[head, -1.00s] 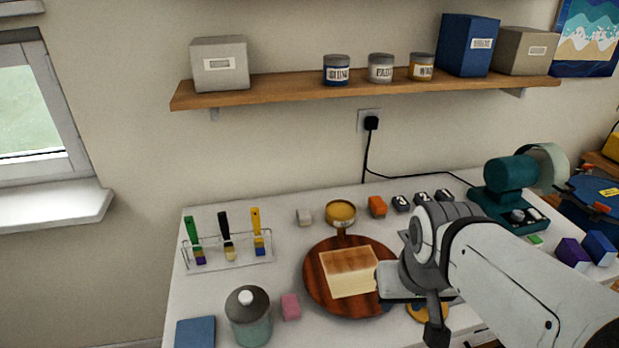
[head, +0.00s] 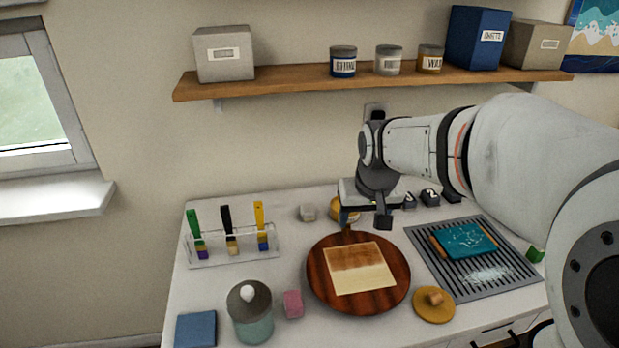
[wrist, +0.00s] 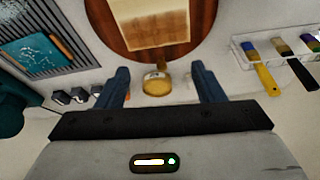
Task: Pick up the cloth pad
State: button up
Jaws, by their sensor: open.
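A flat blue square (head: 196,330), which looks like the cloth pad, lies at the table's front left corner. It is not visible in the wrist view. My gripper (wrist: 163,76) is open and empty, with its two blue fingers apart. In the head view my gripper (head: 352,208) is at the back of the table, behind the round wooden board and far from the blue square.
A grey-lidded jar (head: 251,318) and a pink block (head: 293,304) stand right of the blue square. The round wooden board (head: 318,285) holds a tan panel (head: 360,270). A brush rack (head: 232,250) stands at back left. A ribbed tray (head: 440,280) holds a teal panel (head: 464,240).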

jog(key=w+a+f+b, duration=0.1)
jog(key=w+a+f, duration=0.1)
jog(key=w, duration=0.4)
jog(key=w+a+f, duration=0.2)
jog(key=w+a, duration=0.1)
jog(key=w, duration=0.3)
jog(key=n+b, duration=0.1)
send_near(308, 208)
notch_tip(308, 208, down, 3)
jog(key=shift+t+y, duration=0.3)
jog(key=shift+t, duration=0.1)
jog(key=p+x, duration=0.1)
jog(key=x, duration=0.6)
jog(key=shift+w+d+f, duration=0.1)
jog(key=shift+w+d, duration=0.1)
jog(key=shift+w, duration=0.1)
jog(key=c, duration=1.1)
notch_tip(308, 208, up, 10)
jog(key=shift+r+b, duration=0.1)
jog(key=shift+b, duration=0.2)
jog(key=shift+c, duration=0.2)
